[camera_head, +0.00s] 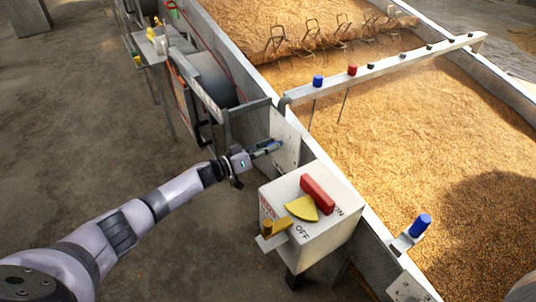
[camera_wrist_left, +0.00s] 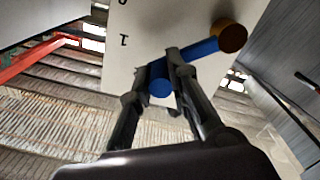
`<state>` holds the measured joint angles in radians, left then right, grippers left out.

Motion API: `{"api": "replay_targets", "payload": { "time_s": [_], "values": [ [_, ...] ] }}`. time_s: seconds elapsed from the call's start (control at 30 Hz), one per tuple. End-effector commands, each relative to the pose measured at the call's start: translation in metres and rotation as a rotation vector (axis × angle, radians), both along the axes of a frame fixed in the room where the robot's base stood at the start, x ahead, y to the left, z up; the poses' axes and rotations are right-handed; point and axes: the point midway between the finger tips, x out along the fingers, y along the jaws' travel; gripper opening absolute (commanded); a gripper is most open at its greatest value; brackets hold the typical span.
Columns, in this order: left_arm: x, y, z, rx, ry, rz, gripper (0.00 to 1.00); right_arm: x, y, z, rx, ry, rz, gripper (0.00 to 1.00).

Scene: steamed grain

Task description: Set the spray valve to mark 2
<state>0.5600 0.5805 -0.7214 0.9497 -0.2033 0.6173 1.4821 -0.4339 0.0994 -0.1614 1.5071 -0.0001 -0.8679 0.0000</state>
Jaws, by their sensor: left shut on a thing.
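The spray valve has a blue lever (camera_wrist_left: 200,50) on a brass pivot (camera_wrist_left: 230,36), mounted on a white plate (camera_wrist_left: 150,22). In the left wrist view the lever runs from the pivot down and to the left. A mark 1 (camera_wrist_left: 124,41) shows on the plate, with part of another mark cut off at the top edge; I cannot see a mark 2. My left gripper (camera_wrist_left: 167,75) is shut on the lever, whose blue end sticks out between the fingers. In the head view my left gripper (camera_head: 264,148) is at the plate (camera_head: 285,138) on the trough wall. My right gripper is not in view.
A white switch box (camera_head: 335,228) with a red handle (camera_head: 317,194) and a yellow wedge stands close to the right of my left gripper. The grain bed (camera_head: 440,120) lies behind the metal wall. A rail (camera_head: 400,62) with red and blue knobs crosses it.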

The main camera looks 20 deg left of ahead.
Motion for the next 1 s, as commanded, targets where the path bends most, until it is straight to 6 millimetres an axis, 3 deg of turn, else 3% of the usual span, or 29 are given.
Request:
{"api": "replay_targets", "payload": {
  "time_s": [0.67, 0.7, 1.0],
  "values": [
    [0.008, 0.0043, 0.0057, -0.043, 0.031, 0.004, 0.0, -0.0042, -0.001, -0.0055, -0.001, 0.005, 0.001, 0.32],
    [0.008, 0.0043, 0.0057, -0.043, 0.031, 0.004, 0.19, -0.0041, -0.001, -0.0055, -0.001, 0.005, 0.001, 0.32],
    [0.0078, 0.0044, 0.0044, -0.043, 0.032, 0.004, 0.38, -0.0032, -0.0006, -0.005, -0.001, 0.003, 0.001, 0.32]
  ]
}}
